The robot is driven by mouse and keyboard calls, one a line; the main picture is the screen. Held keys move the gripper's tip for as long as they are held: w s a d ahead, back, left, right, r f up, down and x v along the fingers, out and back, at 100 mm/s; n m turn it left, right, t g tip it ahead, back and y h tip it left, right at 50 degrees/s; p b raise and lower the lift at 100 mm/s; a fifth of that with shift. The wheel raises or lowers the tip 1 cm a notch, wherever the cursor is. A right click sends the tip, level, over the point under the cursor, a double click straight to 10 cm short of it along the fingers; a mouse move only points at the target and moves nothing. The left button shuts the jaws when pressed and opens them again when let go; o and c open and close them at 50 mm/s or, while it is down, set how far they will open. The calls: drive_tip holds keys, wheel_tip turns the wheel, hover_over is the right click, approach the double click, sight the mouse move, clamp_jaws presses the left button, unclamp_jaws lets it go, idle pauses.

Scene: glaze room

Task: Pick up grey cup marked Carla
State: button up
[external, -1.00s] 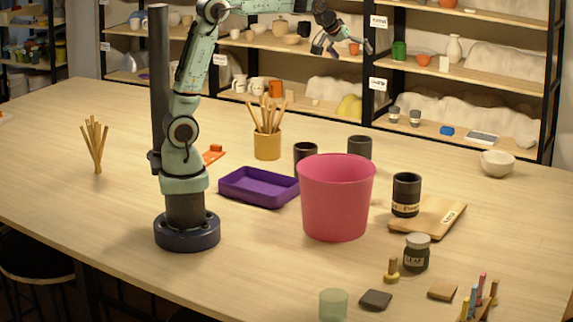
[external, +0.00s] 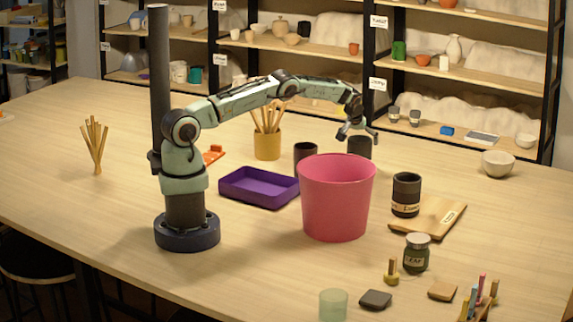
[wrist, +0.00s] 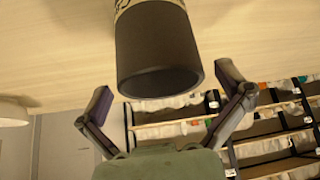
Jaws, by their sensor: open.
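Three dark grey cups stand on the table: one at the back right (external: 360,147), one left of it (external: 305,152), and one at the front right (external: 406,188) with a cream name label I cannot read surely. My gripper (external: 358,135) is open and empty, just above the back-right cup, pointing down. In the wrist view a dark grey cup (wrist: 160,50) fills the top middle, its rim towards me. Part of its cream label shows at the top edge, too cut off to read. My open fingers (wrist: 165,88) stand to either side of it, apart from it.
A pink bucket (external: 336,200) stands in front of the back cups. A purple tray (external: 258,200) and a mustard pot of sticks (external: 267,145) lie to the left. A wooden board (external: 435,222), a dark jar (external: 416,258) and a pale bowl (external: 497,163) are to the right.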

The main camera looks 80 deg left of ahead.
drive_tip(key=shift+w+a+f, duration=0.2)
drive_tip(key=shift+a+f, duration=0.05)
drive_tip(key=shift+f, duration=0.3)
drive_tip(key=c, duration=1.1)
drive_tip(key=shift+r, duration=0.1)
